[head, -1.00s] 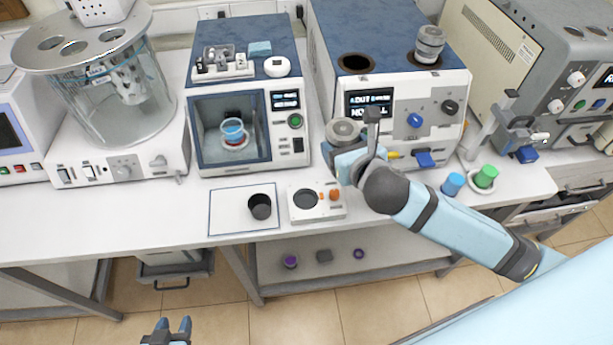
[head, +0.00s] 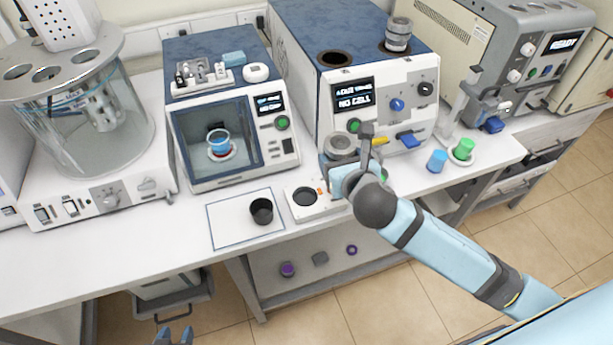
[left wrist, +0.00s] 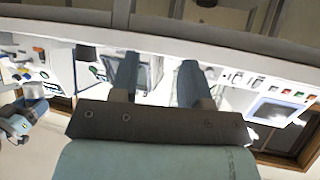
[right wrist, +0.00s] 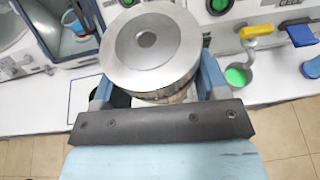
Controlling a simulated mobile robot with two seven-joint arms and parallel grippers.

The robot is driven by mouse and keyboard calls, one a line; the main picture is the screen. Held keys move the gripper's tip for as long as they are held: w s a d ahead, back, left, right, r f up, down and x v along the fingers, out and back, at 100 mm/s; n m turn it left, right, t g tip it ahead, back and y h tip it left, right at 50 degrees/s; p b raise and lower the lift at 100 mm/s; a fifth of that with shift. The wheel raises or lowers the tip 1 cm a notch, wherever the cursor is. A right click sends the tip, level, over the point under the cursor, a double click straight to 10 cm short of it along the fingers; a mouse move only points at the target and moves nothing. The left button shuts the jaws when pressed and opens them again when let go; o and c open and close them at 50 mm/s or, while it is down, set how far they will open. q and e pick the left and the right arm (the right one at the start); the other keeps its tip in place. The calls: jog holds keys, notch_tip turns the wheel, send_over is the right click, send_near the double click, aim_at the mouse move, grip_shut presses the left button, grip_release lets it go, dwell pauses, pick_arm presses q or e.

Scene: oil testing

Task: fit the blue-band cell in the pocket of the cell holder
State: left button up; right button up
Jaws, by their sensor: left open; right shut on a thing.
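My right gripper (head: 352,172) is shut on a grey round cell (head: 342,146) with a flat metal lid. The cell fills the middle of the right wrist view (right wrist: 150,48), between the two fingers; no blue band shows on its visible side. It is held upright in front of the blue-topped tester, above and behind a white block with a dark round pocket (head: 322,207), which looks like the cell holder. A second grey cell (head: 397,38) stands in the tester's right top opening. My left gripper (head: 174,338) is open and empty, low at the front.
A black cup (head: 262,211) stands on a white mat (head: 228,228) left of the block. The blue-topped tester (head: 372,73) stands behind; its screen reads "NO CELL". Blue (head: 437,161) and green (head: 464,149) cups stand at right. Purple items (head: 288,269) lie on the lower shelf.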

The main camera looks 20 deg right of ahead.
jog(key=w+a+f+b, duration=0.2)
jog(key=a+f+b, duration=0.1)
jog(key=f+b, duration=0.2)
jog(key=w+a+f+m+h+b, duration=0.1)
jog(key=w+a+f+b, duration=0.2)
jog(key=f+b, duration=0.2)
jog(key=shift+w+f+h+b, duration=0.15)
jog(key=shift+f+h+b, duration=0.2)
jog(key=shift+f, duration=0.1)
jog(key=shift+r+p, duration=0.1)
jog(key=shift+p, duration=0.4)
jog(key=shift+p, duration=0.35)
dwell(0.8)
jog(key=shift+p, duration=0.7)
